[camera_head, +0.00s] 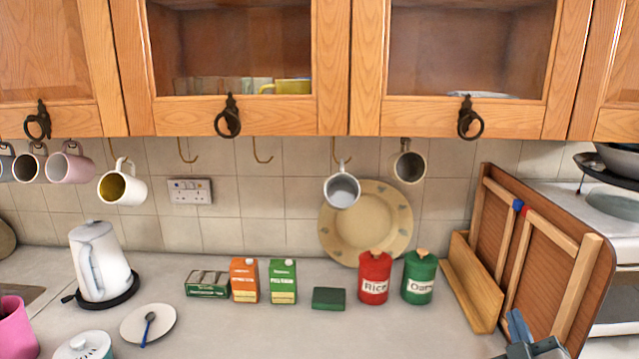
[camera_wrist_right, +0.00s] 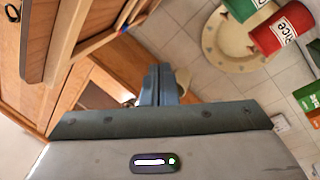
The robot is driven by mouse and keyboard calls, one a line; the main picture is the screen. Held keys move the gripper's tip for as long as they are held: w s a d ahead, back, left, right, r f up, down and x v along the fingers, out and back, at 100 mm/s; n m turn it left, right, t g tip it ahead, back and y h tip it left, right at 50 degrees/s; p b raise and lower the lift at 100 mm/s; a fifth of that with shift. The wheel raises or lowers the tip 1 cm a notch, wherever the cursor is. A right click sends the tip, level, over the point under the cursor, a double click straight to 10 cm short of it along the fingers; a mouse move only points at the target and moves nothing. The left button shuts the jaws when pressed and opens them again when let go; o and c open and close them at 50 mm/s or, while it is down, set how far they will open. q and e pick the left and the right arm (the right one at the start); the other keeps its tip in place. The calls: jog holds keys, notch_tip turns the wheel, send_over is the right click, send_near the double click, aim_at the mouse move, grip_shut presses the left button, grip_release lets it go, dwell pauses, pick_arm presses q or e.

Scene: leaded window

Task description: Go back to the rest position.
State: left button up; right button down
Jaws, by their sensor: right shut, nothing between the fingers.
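My right gripper (camera_head: 519,328) shows at the lower right of the head view, in front of the wooden folding piece. In the right wrist view its two fingers (camera_wrist_right: 158,72) are together with nothing between them. My left gripper is in neither view. The task names no object.
Wooden wall cupboards (camera_head: 230,60) hang above the counter (camera_head: 230,320). Mugs (camera_head: 342,188) hang from hooks below them. A red Rice tin (camera_head: 374,278), a green tin (camera_head: 419,277), cartons (camera_head: 244,280) and a kettle (camera_head: 98,262) stand on the counter. A wooden folding piece (camera_head: 545,262) stands at right.

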jog(key=s+f+m+g, duration=0.3)
jog(key=s+f+g, duration=0.3)
jog(key=f, duration=0.7)
jog(key=s+a+f+m+g+y, duration=0.1)
jog(key=s+a+f+g+y, duration=0.1)
jog(key=s+a+f+g, duration=0.45)
jog(key=s+a+f+m+g+y, duration=0.1)
jog(key=s+f+m+g, duration=0.15)
jog(key=s+f, duration=0.85)
jog(key=s+d+f+g, duration=0.1)
jog(key=s+f, duration=0.1)
jog(key=f, duration=1.2)
jog(key=s+d+f+g, duration=0.1)
jog(key=d+f, duration=0.1)
jog(key=f, duration=1.1)
jog(key=s+d+f+g, duration=0.1)
jog(key=s+f, duration=1.7)
jog(key=f, duration=0.1)
jog(key=shift+s+f, duration=0.25)
jog(key=shift+f, duration=0.05)
